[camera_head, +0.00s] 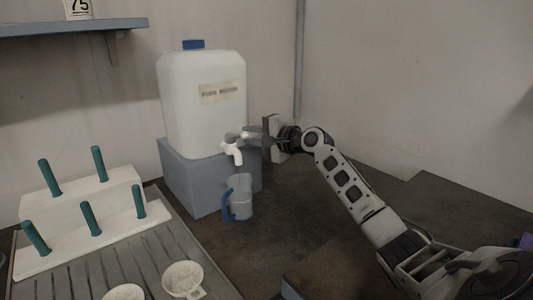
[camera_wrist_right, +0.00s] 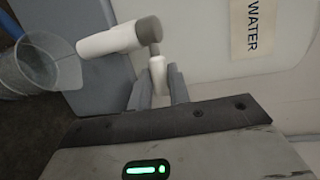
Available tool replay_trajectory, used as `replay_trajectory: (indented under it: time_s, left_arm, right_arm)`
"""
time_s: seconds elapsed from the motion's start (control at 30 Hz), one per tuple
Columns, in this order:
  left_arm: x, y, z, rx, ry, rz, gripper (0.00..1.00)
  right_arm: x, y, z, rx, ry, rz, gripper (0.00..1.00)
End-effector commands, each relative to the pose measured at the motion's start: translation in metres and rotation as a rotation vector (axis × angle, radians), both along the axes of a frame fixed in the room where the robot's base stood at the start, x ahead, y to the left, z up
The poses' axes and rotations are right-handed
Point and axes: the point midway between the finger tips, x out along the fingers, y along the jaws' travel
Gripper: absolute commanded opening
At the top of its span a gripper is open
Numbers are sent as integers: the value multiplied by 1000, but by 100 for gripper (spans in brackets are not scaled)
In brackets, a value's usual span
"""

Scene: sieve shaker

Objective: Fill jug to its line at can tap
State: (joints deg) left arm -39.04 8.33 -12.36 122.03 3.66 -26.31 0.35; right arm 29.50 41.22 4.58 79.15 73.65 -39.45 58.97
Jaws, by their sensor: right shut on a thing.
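The white water can (camera_head: 200,105) with a blue cap stands on a blue-grey block; its label also shows in the right wrist view (camera_wrist_right: 257,28). Its white tap (camera_head: 233,153) points down at the front; in the wrist view the tap (camera_wrist_right: 108,40) has a grey end and a small pale lever (camera_wrist_right: 158,75). My right gripper (camera_head: 250,134) is shut on this lever, one finger on each side. The clear jug (camera_head: 241,203) with a blue handle stands upright below the tap; it also shows in the wrist view (camera_wrist_right: 30,65). Its water level and line cannot be made out. My left gripper is out of view.
The blue-grey block (camera_head: 190,185) stands against the wall. At left a white rack (camera_head: 85,225) holds several green pegs. White dishes (camera_head: 183,279) sit on a ribbed grey drainer (camera_head: 150,262). The dark worktop (camera_head: 300,220) right of the jug is clear.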

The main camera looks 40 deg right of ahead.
Motion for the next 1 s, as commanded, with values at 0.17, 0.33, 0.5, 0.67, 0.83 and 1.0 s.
replay_trajectory:
  time_s: [0.17, 0.33, 0.5, 0.67, 0.83, 1.0]
  left_arm:
    - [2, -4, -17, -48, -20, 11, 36]
    - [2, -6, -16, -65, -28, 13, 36]
    - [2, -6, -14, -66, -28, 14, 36]
    - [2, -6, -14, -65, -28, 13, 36]
    - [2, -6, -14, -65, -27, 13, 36]
    - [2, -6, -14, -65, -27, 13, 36]
  right_arm:
    - [7, -4, -6, 3, -1, 113, 0]
    - [8, -5, -2, -1, -3, 171, 0]
    - [7, -4, 0, -1, -2, 181, 0]
    - [7, -4, 0, -1, -2, 180, 21]
    - [7, -5, 0, 0, -3, 179, 40]
    - [7, -5, 0, -1, -3, 178, 40]
